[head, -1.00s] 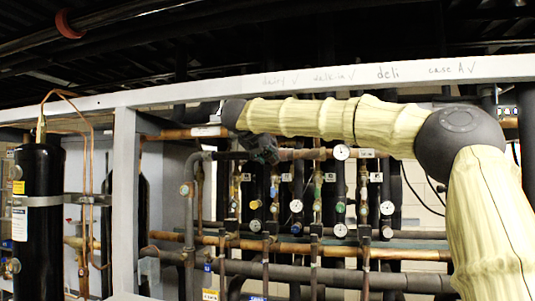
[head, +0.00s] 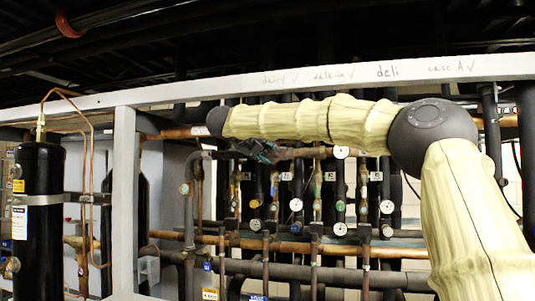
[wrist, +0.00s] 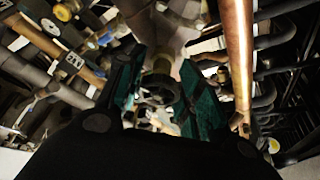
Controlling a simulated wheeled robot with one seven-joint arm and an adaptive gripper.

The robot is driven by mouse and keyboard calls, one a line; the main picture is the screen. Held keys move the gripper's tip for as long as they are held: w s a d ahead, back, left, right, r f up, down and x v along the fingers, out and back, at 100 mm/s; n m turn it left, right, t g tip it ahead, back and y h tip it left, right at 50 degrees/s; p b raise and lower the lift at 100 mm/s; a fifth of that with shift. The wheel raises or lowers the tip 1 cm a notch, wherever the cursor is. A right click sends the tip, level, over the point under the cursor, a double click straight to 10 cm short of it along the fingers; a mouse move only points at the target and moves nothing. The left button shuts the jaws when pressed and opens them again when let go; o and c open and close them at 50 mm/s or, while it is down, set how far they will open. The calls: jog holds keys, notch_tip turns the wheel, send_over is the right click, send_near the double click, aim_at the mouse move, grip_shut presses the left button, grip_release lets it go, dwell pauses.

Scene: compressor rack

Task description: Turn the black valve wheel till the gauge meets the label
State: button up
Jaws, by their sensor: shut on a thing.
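My gripper (head: 266,153) is at the upper pipes of the rack, left of centre in the head view. In the wrist view its teal-padded fingers (wrist: 163,97) are on either side of a small black wheel (wrist: 157,88), shut on it. The wheel sits on a pale fitting below a thick pipe. In the head view the wheel is hidden by my gripper. A round white gauge (head: 341,152) is right of my gripper on the upper pipe. Its needle is too small to read. Small white labels (head: 330,176) hang on the vertical pipes; I cannot tell which is the task's label.
More gauges (head: 296,205) and valves sit among the vertical pipes below. A copper pipe (wrist: 238,50) runs close to the right finger in the wrist view. A grey post (head: 123,200) and a black tank (head: 38,220) stand left. A grey beam (head: 220,88) crosses above my arm.

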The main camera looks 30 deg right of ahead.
jog(key=shift+n+g+h, duration=0.3)
jog(key=shift+n+h, duration=0.3)
jog(key=shift+n, duration=0.7)
jog(key=shift+b, duration=0.3)
jog(key=o, duration=1)
jog(key=shift+w, duration=0.1)
jog(key=shift+o, duration=0.2)
jog(key=v, duration=1.2)
jog(key=shift+f, duration=0.2)
